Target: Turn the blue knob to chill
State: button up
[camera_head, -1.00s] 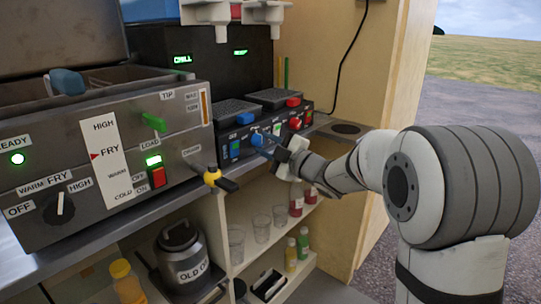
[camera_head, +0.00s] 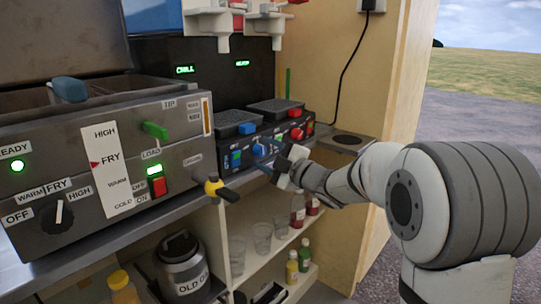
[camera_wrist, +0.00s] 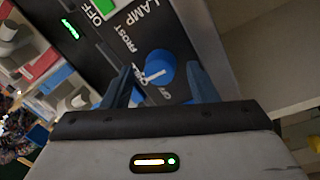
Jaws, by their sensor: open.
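The blue knob (camera_head: 259,150) is on the low dark control panel at the back of the counter. In the wrist view the blue knob (camera_wrist: 162,66) carries a white pointer, with FROST and partly hidden lettering printed around it. My gripper (camera_head: 273,162) is open just in front of the panel. In the wrist view my gripper (camera_wrist: 159,72) has its dark blue fingers on either side of the knob, with gaps showing; I cannot tell how deep they reach. A green CHILL display (camera_head: 185,70) glows above the panel.
A red knob (camera_head: 296,133) sits right of the blue one, and a green OFF switch (camera_wrist: 101,8) is close by. A fryer box (camera_head: 110,150) with a yellow-black tap (camera_head: 214,187) stands left. Shelves with glasses and bottles (camera_head: 292,266) lie below the counter.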

jog(key=shift+d, duration=0.1)
jog(key=shift+s+d, duration=0.15)
jog(key=shift+d, duration=0.05)
jog(key=p+v, duration=0.1)
jog(key=v, duration=0.6)
jog(key=shift+s, duration=0.1)
